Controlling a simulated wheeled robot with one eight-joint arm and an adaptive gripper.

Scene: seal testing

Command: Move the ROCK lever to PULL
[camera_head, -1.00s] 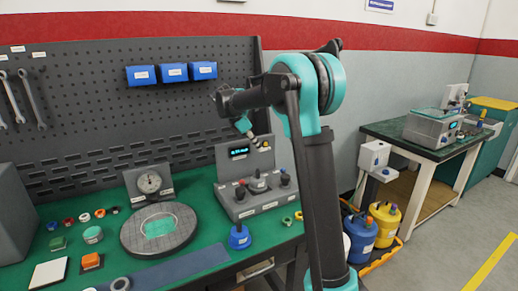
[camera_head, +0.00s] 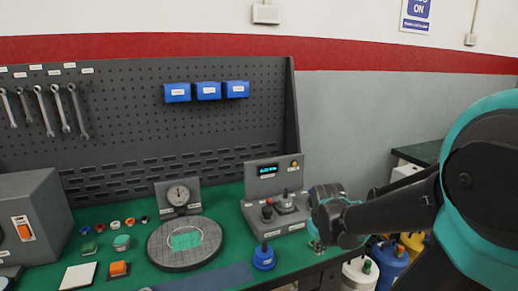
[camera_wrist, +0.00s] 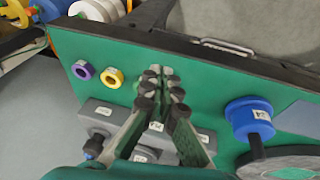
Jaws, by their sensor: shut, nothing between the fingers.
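The grey lever console (camera_head: 296,225) stands on the green bench at centre right, with a small lit display behind it. A red-topped lever (camera_head: 267,212) stands at its left and another lever (camera_head: 286,201) near its middle. There the console (camera_wrist: 98,112) lies under and beside the fingers, with one dark lever (camera_wrist: 95,145) at lower left. The labels are too small to read, so I cannot tell which lever is ROCK.
A blue knobbed piece (camera_head: 263,258) stands in front of the console, and a round grey plate (camera_head: 160,250) lies left of it. Blue and yellow containers (camera_head: 390,265) stand beyond the bench's right edge.

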